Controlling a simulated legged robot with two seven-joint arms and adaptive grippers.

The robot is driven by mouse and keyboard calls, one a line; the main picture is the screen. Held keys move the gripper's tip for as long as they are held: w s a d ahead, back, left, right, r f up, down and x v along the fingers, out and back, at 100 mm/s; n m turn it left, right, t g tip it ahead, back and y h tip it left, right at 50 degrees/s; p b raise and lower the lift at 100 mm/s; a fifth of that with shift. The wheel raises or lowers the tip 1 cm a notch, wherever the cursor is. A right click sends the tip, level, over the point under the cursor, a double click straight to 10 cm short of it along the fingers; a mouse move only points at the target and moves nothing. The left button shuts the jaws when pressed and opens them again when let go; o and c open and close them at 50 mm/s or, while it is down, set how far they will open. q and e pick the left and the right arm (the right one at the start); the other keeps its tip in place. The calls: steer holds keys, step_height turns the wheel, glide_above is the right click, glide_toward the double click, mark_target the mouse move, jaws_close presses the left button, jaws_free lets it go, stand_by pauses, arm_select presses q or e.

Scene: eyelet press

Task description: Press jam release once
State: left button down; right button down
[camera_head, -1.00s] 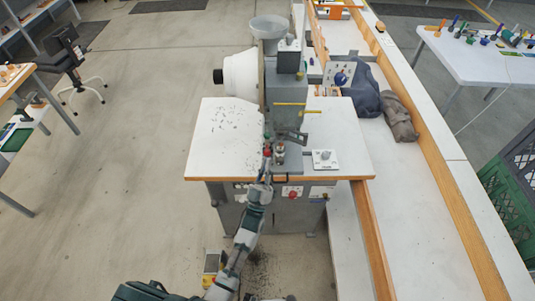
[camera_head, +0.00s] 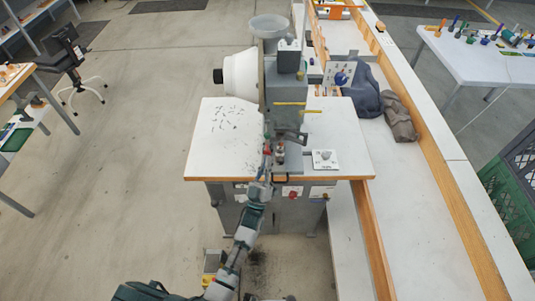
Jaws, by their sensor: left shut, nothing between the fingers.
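The eyelet press (camera_head: 284,88) stands on a white-topped, wood-edged table (camera_head: 215,150). My left arm comes up from the bottom, and its gripper (camera_head: 267,152) is shut and empty at the front left of the press, close beside its lower tooling (camera_head: 280,152). I cannot tell whether it touches the press. A red button (camera_head: 292,192) sits on the grey front panel under the table edge. A white plate with a round grey knob (camera_head: 325,155) lies on the table to the right. No readable label shows which control is the jam release. My right gripper is not in view.
Small dark pieces are scattered on the table left of the press. A panel with a blue knob (camera_head: 341,76) stands at the right of the press. A long white bench (camera_head: 410,190) with wooden rails runs along the right, with dark bags (camera_head: 400,117) on it.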

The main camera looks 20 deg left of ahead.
arm_select(q)
steer(key=shift+w+a+b, duration=0.2)
steer(key=shift+w+b, duration=0.15)
steer(key=shift+w, duration=0.35)
stand_by(0.8)
steer(key=shift+s, duration=0.1)
stand_by(0.3)
steer(key=shift+s+d+p, duration=0.2)
steer(key=shift+s+p, duration=0.1)
steer(key=shift+s, duration=0.25)
steer(key=shift+s+d+p, duration=0.15)
steer(key=shift+s+p, duration=0.1)
steer(key=shift+s, duration=0.25)
steer(key=s+p, duration=0.1)
steer(key=s, duration=0.1)
steer(key=s+d+p, duration=0.1)
steer(key=s, duration=0.1)
steer(key=shift+s+d, duration=0.2)
steer(key=shift+s, duration=0.2)
stand_by(0.3)
